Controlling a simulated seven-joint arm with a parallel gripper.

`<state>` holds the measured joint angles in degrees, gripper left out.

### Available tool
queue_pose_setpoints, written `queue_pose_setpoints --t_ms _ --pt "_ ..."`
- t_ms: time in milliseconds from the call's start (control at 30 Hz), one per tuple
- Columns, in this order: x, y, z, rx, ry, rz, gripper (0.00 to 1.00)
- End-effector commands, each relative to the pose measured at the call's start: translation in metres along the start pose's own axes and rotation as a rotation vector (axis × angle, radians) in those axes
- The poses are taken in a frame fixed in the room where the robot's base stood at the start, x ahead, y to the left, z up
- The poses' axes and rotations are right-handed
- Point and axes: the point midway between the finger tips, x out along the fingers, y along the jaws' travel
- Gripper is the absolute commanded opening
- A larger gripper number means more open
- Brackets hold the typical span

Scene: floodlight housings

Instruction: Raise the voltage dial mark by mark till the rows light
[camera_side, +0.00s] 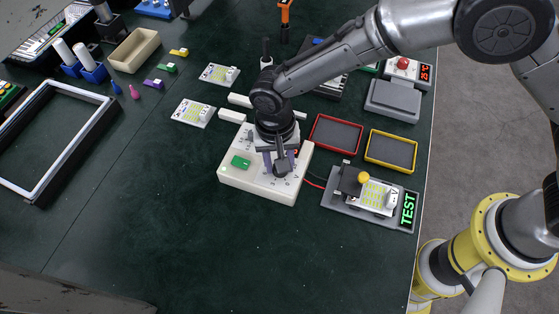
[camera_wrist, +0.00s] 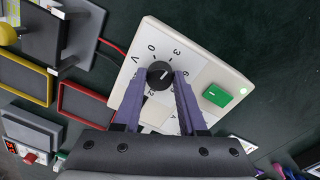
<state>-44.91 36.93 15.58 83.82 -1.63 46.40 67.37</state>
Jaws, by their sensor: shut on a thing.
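The white supply box (camera_side: 258,188) stands mid-table with a green rocker switch (camera_side: 240,162) and a small green light at its corner. Its round black voltage dial (camera_wrist: 159,74) shows in the wrist view, with printed figures around it. A pale mark on the dial points toward the upper right; its exact setting is too small to read. My gripper (camera_wrist: 160,84) has its two purple fingers shut on the dial's sides. In the side view my gripper (camera_side: 278,162) hides the dial. The board (camera_side: 375,196) with yellow-green rows lies in the test fixture (camera_side: 340,203); I cannot tell whether its rows are lit.
A green TEST sign (camera_side: 408,208) stands at the fixture's right. A red lead (camera_side: 314,183) runs from box to fixture. Red-rimmed (camera_side: 335,133) and yellow-rimmed (camera_side: 390,149) trays lie behind. Loose boards (camera_side: 194,113) lie to the left. The front table is clear.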

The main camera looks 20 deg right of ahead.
Motion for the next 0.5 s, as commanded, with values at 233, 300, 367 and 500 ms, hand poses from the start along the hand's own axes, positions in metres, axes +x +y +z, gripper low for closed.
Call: queue_pose_setpoints --t_ms 233,300,367,500 --pt "-0.0016 -0.0001 -0.0008 -0.001 0.002 -0.001 0.62" --pt "-0.0012 -0.0001 -0.0007 -0.001 0.001 -0.001 0.71" --pt "-0.001 -0.0001 -0.0005 -0.001 0.001 -0.001 0.71" --pt "-0.0006 -0.0001 -0.0003 -0.001 0.001 0.0 0.71"
